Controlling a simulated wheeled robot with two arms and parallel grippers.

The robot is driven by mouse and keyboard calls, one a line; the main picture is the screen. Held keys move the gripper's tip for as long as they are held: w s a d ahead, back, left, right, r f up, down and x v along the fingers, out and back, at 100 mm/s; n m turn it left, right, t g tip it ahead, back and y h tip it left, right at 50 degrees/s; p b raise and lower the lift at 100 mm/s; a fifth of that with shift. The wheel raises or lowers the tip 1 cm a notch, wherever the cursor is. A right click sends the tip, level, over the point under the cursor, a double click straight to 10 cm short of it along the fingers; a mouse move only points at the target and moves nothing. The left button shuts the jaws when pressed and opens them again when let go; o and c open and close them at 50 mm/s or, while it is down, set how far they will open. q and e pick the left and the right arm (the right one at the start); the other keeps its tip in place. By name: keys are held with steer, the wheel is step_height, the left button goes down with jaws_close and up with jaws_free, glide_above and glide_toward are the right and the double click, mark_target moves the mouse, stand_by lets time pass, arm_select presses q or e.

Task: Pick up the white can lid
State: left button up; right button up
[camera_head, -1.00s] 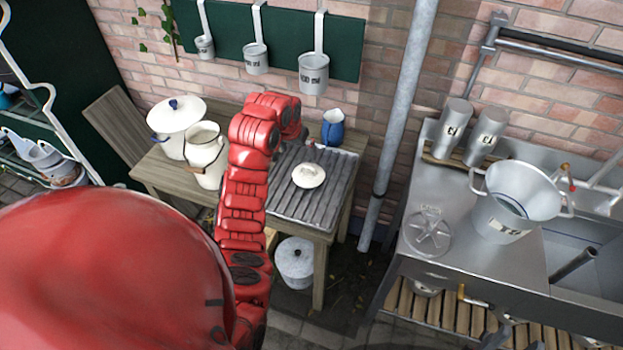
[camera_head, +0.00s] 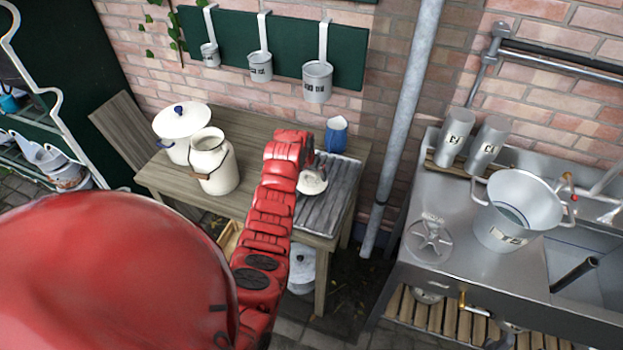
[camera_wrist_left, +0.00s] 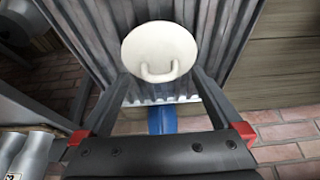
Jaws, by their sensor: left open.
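The white can lid (camera_head: 313,184) lies on the grey ribbed drainboard (camera_head: 330,205) on the wooden table, partly hidden by my arm in the head view. In the left wrist view the lid (camera_wrist_left: 160,42) is a round cream-white disc with a loop handle (camera_wrist_left: 160,73). My left gripper (camera_wrist_left: 160,76) is open and empty, its two fingertips on either side of the handle at the lid's near edge. I cannot tell how high they are above it. In the head view this gripper (camera_head: 318,165) is mostly hidden behind my red arm. My right gripper is not in view.
A blue jug (camera_head: 336,134) stands behind the lid. A cream milk can (camera_head: 213,165) and a white lidded pot (camera_head: 180,124) stand on the table's left. A grey pipe (camera_head: 405,130) rises right of the table, beside the metal sink (camera_head: 440,200).

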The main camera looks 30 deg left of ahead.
arm_select(q)
steer(key=shift+x, duration=0.8)
steer(key=shift+c, duration=0.3)
jaws_close()
